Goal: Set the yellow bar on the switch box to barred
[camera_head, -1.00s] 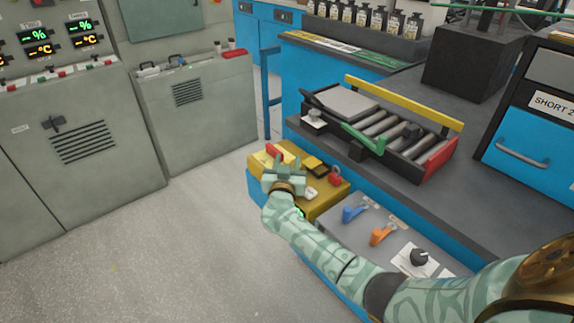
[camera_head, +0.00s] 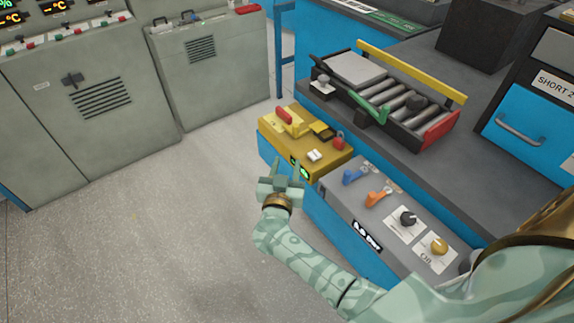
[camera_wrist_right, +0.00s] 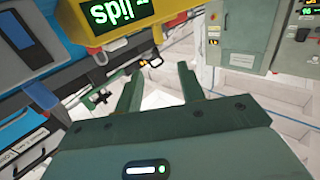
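The yellow switch box (camera_head: 332,155) stands at the far left end of the blue bench's lower ledge. On its top are a yellow bar (camera_head: 294,127) beside a red handle (camera_head: 284,116), a black part (camera_head: 323,132) and a red padlock-like piece (camera_head: 338,141). A green lit display shows on its front. I cannot tell the bar's set position from here. My right gripper (camera_head: 287,173) is open and empty, just in front of the box and apart from the bar. In the right wrist view its fingers (camera_wrist_right: 159,88) stand apart, with the box (camera_wrist_right: 92,38) above. My left gripper is out of view.
Right of the box, a grey panel holds a blue lever (camera_head: 353,176), an orange lever (camera_head: 378,196) and knobs (camera_head: 407,217). A roller tray (camera_head: 400,100) sits on the bench above. Grey cabinets (camera_head: 100,90) stand left; the floor before them is clear.

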